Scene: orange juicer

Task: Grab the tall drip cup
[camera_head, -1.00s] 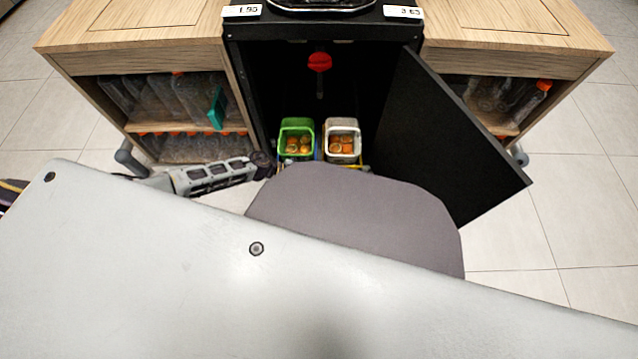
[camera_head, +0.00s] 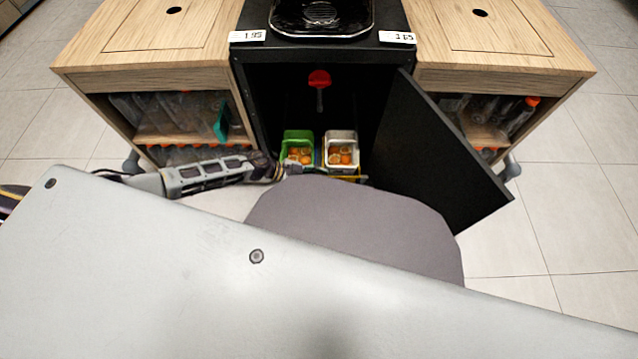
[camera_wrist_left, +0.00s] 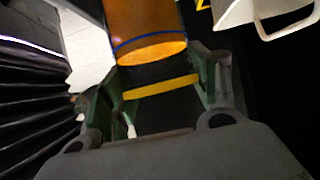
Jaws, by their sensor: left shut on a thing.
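An orange-brown cylinder with a blue band near its lower end, which I take for the tall drip cup (camera_wrist_left: 150,25), shows at the top of the left wrist view between the fingers. My left gripper (camera_wrist_left: 165,75) is shut on it; the exact contact is dark and hard to see. A yellow strip (camera_wrist_left: 160,87) crosses between the fingers below it. In the head view my left gripper (camera_head: 282,166) is at the front of the open cabinet, just below the green bin (camera_head: 298,137). The cup cannot be made out clearly there. My right gripper is not in view.
A white bin (camera_head: 340,137) with orange pieces stands beside the green one in the cabinet. The black door (camera_head: 440,150) stands open at right. A red knob-like part (camera_head: 319,78) hangs inside. Wooden shelves with bottles flank both sides. A white handled thing (camera_wrist_left: 265,12) is close at upper right.

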